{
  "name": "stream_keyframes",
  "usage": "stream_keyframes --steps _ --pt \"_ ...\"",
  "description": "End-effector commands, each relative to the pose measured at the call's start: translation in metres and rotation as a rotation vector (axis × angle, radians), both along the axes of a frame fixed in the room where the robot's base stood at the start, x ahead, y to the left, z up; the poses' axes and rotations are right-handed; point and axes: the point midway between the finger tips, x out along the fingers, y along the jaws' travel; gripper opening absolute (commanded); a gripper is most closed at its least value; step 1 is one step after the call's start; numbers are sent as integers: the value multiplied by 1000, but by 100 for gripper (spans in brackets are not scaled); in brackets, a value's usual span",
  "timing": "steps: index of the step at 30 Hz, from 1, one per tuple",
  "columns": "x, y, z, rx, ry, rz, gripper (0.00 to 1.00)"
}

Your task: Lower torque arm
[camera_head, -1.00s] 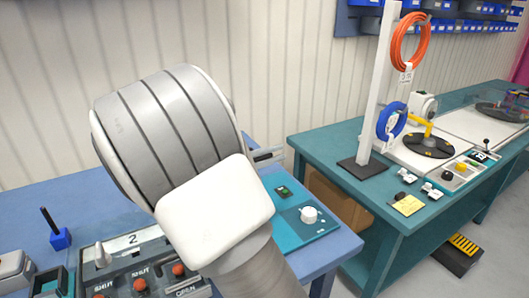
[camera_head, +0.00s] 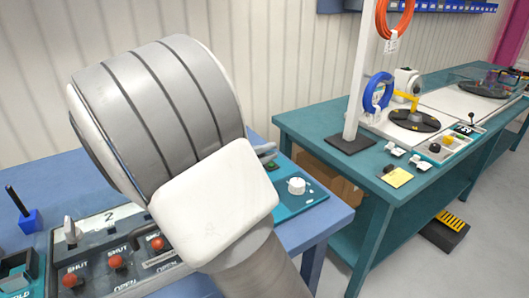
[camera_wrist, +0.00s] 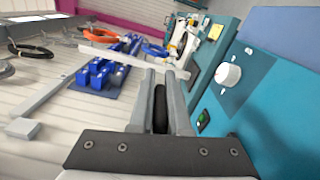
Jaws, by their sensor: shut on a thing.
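My gripper (camera_wrist: 160,82) is shut on a dark, rounded bar (camera_wrist: 160,112), which stands between its two grey fingers in the wrist view. The rest of the bar is hidden, so I cannot tell whether it is the torque arm. In the head view my arm covers most of the gripper; only a small grey part (camera_head: 266,150) shows past the white wrist. A teal panel with a white knob (camera_head: 297,186) lies just to the right of the gripper. The knob (camera_wrist: 228,75) and a green switch (camera_wrist: 203,121) also show in the wrist view.
A control box (camera_head: 120,255) with red-knobbed levers stands on the blue bench, left of my arm. On the teal bench (camera_head: 400,210) are a white post, a blue cable coil (camera_head: 378,92) and a black disc (camera_head: 414,120) with a yellow arm. A floor gap separates the benches.

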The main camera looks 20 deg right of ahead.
Motion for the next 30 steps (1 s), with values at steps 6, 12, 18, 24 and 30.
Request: stream_keyframes --steps 6,12,18,24,30 --pt "0 1 0 0 1 1 0" --pt "0 0 0 0 1 1 45" --pt "0 0 0 0 1 1 45" --pt "-2 17 1 0 0 5 45" --pt "-10 58 1 -1 1 6 45"
